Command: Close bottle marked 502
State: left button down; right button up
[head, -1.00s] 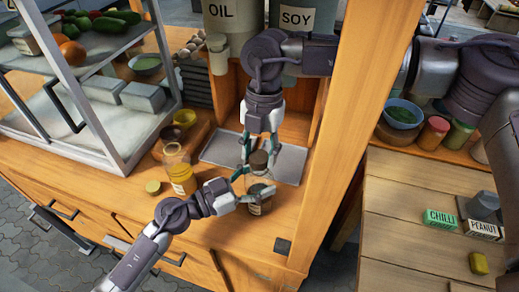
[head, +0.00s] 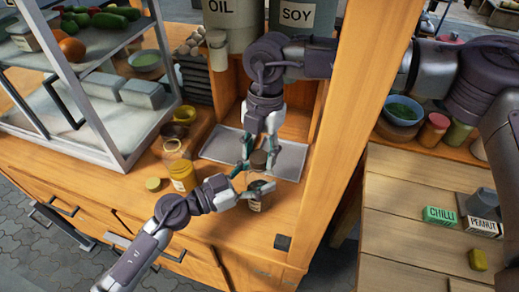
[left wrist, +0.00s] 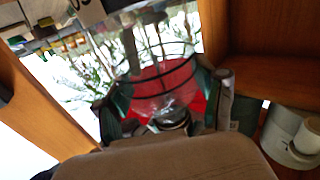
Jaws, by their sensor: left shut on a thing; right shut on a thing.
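A small dark bottle (head: 257,203) with a pale label stands upright or is held above the wooden counter; the label is too small to read. My left gripper (head: 254,186) is shut around its upper part from the left. My right gripper (head: 258,153) points down and is shut on a dark round cap (head: 259,161), just above the bottle's mouth. The cap appears apart from the bottle, though fingers partly hide the gap. In the left wrist view, a clear glass form with red behind it (left wrist: 165,92) lies between the left gripper's fingers (left wrist: 168,110).
A yellow-filled bottle (head: 183,178) and a small yellowish lid (head: 153,184) stand left on the counter. A grey metal tray (head: 290,160) lies behind the grippers. A wooden post (head: 345,110) rises at right. OIL (head: 222,25) and SOY (head: 298,18) containers stand behind.

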jog(key=m, duration=0.6)
jog(key=shift+t+y, duration=0.4)
jog(key=m, duration=0.5)
jog(key=shift+m+t, duration=0.3)
jog(key=shift+t, duration=0.1)
jog(key=o, duration=0.7)
jog(key=shift+s+r, duration=0.1)
jog(key=shift+r, duration=2.15)
jog(key=shift+c, duration=0.5)
